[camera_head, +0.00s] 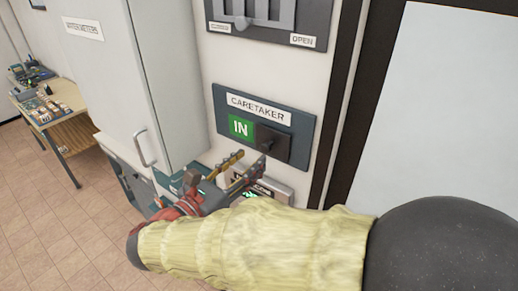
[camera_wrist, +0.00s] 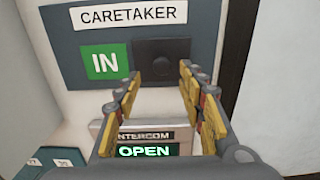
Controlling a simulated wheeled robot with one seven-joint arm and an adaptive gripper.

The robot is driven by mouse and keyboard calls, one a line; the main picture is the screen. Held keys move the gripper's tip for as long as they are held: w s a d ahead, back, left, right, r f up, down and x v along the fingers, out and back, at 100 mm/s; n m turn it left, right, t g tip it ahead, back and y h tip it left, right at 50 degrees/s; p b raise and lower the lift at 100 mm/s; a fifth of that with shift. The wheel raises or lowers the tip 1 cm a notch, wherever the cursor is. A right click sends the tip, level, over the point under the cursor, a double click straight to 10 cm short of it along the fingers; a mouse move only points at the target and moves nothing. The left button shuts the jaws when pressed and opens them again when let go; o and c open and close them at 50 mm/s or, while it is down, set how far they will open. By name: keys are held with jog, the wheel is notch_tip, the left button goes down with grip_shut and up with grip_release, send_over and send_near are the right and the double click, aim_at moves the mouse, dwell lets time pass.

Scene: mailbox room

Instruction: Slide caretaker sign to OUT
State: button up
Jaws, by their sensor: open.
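The caretaker sign (camera_head: 265,123) is a dark blue wall panel with a white CARETAKER label. In the wrist view the slider (camera_wrist: 162,62) sits right of the green IN field (camera_wrist: 106,63). My gripper (camera_head: 252,163) is open and empty, just below the sign. In the wrist view its fingers (camera_wrist: 160,85) point up toward the slider, one to each side of its lower part. I cannot tell whether they touch it.
An intercom (camera_wrist: 147,145) reading OPEN is below the sign, partly hidden by my gripper. Another panel (camera_head: 268,18) marked OPEN is above. A grey cabinet (camera_head: 125,75) with a handle stands left. A table (camera_head: 55,110) with small items is farther left.

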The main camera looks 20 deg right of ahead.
aim_at(264, 149)
jog(key=p+x, duration=0.1)
jog(key=x, duration=0.3)
jog(key=shift+s+d+r, duration=0.1)
jog(key=shift+d, duration=0.2)
jog(key=shift+w+d, duration=0.35)
jog(key=shift+s, duration=0.1)
jog(key=shift+c, duration=1.3)
jog(key=c, duration=0.7)
grip_shut()
